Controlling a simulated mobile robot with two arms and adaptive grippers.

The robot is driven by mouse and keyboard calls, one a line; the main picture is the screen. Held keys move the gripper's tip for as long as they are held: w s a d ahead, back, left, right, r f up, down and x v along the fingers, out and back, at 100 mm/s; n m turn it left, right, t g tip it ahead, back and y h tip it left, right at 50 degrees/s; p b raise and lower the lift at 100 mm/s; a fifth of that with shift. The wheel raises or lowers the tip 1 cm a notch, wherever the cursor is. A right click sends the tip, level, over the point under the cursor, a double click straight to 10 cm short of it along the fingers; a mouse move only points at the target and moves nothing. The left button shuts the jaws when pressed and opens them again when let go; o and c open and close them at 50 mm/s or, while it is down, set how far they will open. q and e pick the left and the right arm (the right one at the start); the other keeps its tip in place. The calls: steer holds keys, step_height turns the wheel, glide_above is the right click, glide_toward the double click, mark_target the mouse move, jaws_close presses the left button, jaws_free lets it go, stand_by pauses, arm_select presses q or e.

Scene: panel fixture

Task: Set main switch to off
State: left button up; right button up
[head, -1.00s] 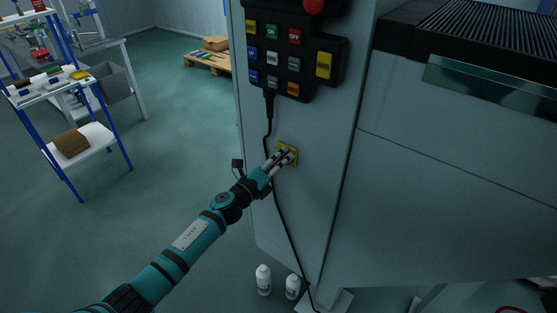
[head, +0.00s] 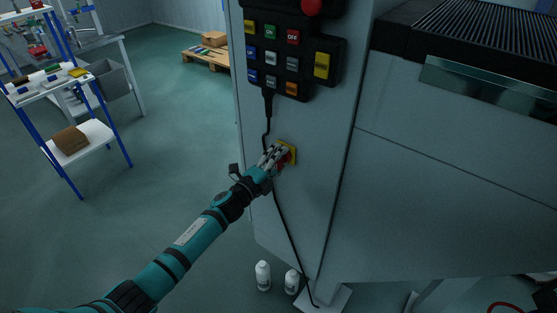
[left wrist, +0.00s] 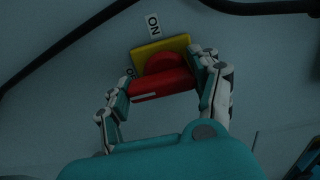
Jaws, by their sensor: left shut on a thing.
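The main switch is a red rotary handle (left wrist: 162,84) on a yellow square plate (left wrist: 176,46), set in the grey cabinet side. In the left wrist view an ON label (left wrist: 153,24) stands above the plate. A second label (left wrist: 130,72), mostly hidden by a finger, is at the plate's left. A white line on the handle lies toward its left end. My left gripper (head: 276,157) is shut on the red handle, one finger on each side. In the head view the fingers cover part of the handle and the yellow plate (head: 291,150). My right gripper is not in view.
A black button panel (head: 290,55) with a red knob hangs above the switch, and its black cable (head: 284,215) runs down beside my gripper. Two white bottles (head: 263,275) stand on the floor below. A blue-framed shelf (head: 85,135) is at left, with open floor between.

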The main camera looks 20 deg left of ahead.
arm_select(q)
steer(key=shift+f, duration=0.1)
steer(key=o, duration=1.2)
steer(key=shift+c, duration=0.2)
steer(key=v, duration=1.2)
steer(key=s+a+f+n+g+y, duration=0.2)
steer(key=s+f+n, duration=0.25)
steer(key=f, duration=0.65)
steer(key=s+a+f+n+g+y, duration=0.25)
steer(key=s+f, duration=0.25)
steer(key=f, duration=0.5)
steer(key=s+a+f+n+g+y, duration=0.15)
steer(key=s+f+n, duration=0.25)
steer(key=f, duration=0.7)
steer(key=s+d+f+n+g, duration=0.2)
steer(key=s+f, duration=0.4)
steer(key=s, duration=0.6)
steer(key=s+d+f+n+g, duration=0.2)
steer(key=s+f, duration=0.4)
steer(key=s, duration=0.6)
steer(key=s+d+f+n+g, duration=0.1)
steer(key=s+f+n+g, duration=0.3)
steer(key=s, duration=0.8)
step_height(320, 180, down, 2)
steer(key=shift+s+d+f+g, duration=0.15)
steer(key=shift+d+g, duration=0.25)
steer(key=shift+g, duration=0.6)
